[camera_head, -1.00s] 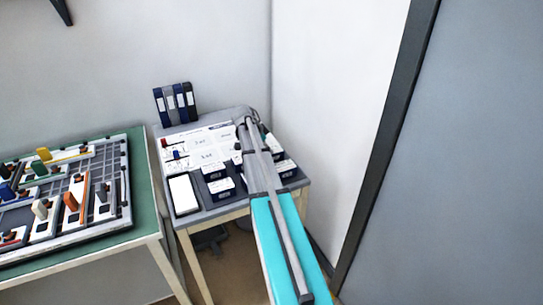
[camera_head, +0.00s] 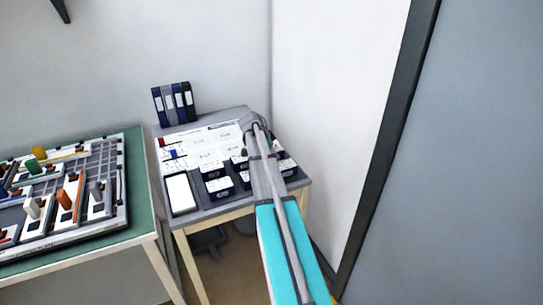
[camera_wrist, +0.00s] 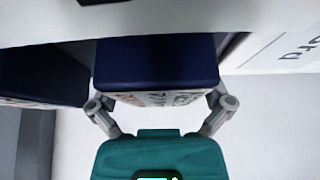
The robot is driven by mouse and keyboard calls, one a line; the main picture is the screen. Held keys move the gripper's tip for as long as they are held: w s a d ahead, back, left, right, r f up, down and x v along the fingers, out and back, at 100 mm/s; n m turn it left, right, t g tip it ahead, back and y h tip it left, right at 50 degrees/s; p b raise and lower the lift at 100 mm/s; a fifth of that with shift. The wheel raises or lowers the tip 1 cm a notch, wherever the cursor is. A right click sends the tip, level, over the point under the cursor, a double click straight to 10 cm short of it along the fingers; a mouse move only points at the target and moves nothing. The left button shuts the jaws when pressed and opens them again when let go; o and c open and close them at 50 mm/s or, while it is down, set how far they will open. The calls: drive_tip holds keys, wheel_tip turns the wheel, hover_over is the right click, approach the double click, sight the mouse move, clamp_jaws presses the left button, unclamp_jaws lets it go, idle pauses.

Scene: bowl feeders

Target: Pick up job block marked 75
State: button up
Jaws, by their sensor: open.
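Several dark job blocks with white labelled tops (camera_head: 214,171) stand in rows on the small grey-topped table in the head view. Their numbers are too small to read. In the wrist view, a dark blue block (camera_wrist: 155,62) is close in front of my gripper (camera_wrist: 160,103). Its pale printed face is partly visible, but I cannot read 75 on it. My fingers are spread and open at the block's two sides; I cannot tell whether they touch it. In the head view my arm hides the gripper and part of the block rows.
Another dark block (camera_wrist: 45,75) is close on the left in the wrist view. A white-screened tablet (camera_head: 181,193) lies at the table's front left, and binders (camera_head: 174,104) stand at the back. A green table (camera_head: 137,190) with a pegged board is left; a wall is right.

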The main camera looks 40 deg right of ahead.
sight(275, 148)
idle(0.3)
drive_tip(key=c, duration=1)
drive_tip(key=shift+r, duration=0.15)
wheel_tip(275, 148, up, 3)
drive_tip(key=p, duration=0.3)
drive_tip(key=s+a+r+p, duration=0.2)
drive_tip(key=s+r+p, duration=0.1)
drive_tip(key=s+a+r+p, duration=0.3)
drive_tip(key=s, duration=0.1)
drive_tip(key=s+a+r+p, duration=0.3)
drive_tip(key=s+p, duration=0.1)
drive_tip(key=shift+s+r, duration=0.25)
drive_tip(key=shift+r, duration=0.15)
